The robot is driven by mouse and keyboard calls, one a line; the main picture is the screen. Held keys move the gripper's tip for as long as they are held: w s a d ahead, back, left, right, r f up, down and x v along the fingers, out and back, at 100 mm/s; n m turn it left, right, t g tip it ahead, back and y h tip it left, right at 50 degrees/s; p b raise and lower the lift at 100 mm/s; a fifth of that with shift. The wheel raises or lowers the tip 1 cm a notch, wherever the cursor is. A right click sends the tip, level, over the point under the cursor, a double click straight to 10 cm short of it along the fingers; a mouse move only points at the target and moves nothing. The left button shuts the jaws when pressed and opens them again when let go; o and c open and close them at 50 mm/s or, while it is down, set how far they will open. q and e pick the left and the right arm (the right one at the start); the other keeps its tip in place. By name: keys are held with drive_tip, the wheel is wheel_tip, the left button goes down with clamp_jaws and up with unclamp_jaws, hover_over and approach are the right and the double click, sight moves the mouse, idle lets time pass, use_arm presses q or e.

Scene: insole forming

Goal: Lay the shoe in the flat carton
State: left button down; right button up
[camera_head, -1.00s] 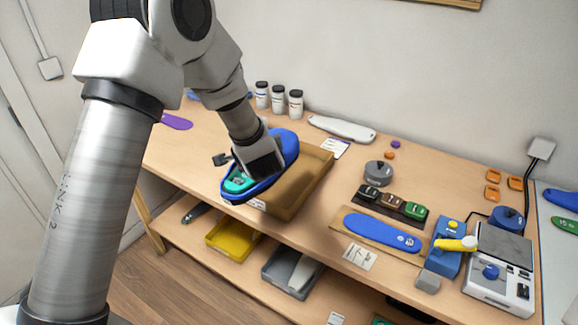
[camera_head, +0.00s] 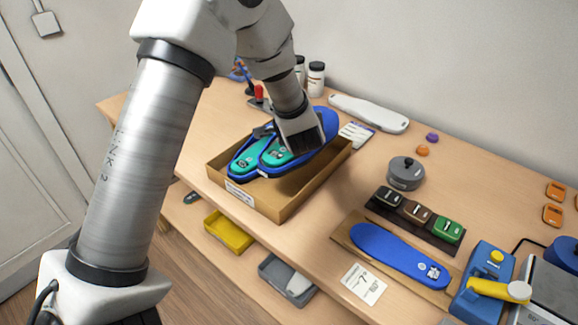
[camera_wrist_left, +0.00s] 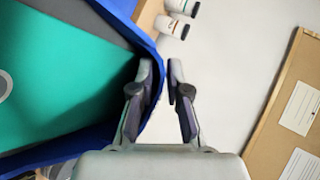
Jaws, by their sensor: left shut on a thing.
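The flat carton (camera_head: 268,208) is open-topped and brown, on the bench in the head view. A blue shoe with a teal inside (camera_head: 245,160) lies in its left part. A second blue and teal shoe (camera_head: 277,156) is beside it, tilted, its raised far end reaching up to the right. My left gripper (camera_head: 300,142) is over the carton, shut on this second shoe's blue edge. In the left wrist view the fingers (camera_wrist_left: 167,85) are at the blue rim of the held shoe (camera_wrist_left: 60,90). Whether its low end touches the carton floor is hidden. My right gripper is not in view.
A blue insole (camera_head: 385,250) lies on a board right of the carton, with dark, brown and green blocks (camera_head: 416,211) behind it. A grey round pot (camera_head: 405,172) and a long white piece (camera_head: 368,112) stand farther back. Yellow (camera_head: 229,232) and grey bins sit below.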

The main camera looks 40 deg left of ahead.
sight(300, 160)
use_arm(q)
wheel_tip(300, 160, down, 10)
drive_tip(key=shift+w+r, duration=0.1)
drive_tip(key=shift+r, duration=0.1)
drive_tip(key=c, duration=1.2)
unclamp_jaws()
drive_tip(key=shift+o, duration=0.2)
drive_tip(key=b+v, duration=0.1)
drive_tip(key=v, duration=1)
drive_tip(key=shift+d+r, duration=0.2)
drive_tip(key=shift+d, duration=0.1)
drive_tip(key=shift+s, duration=0.45)
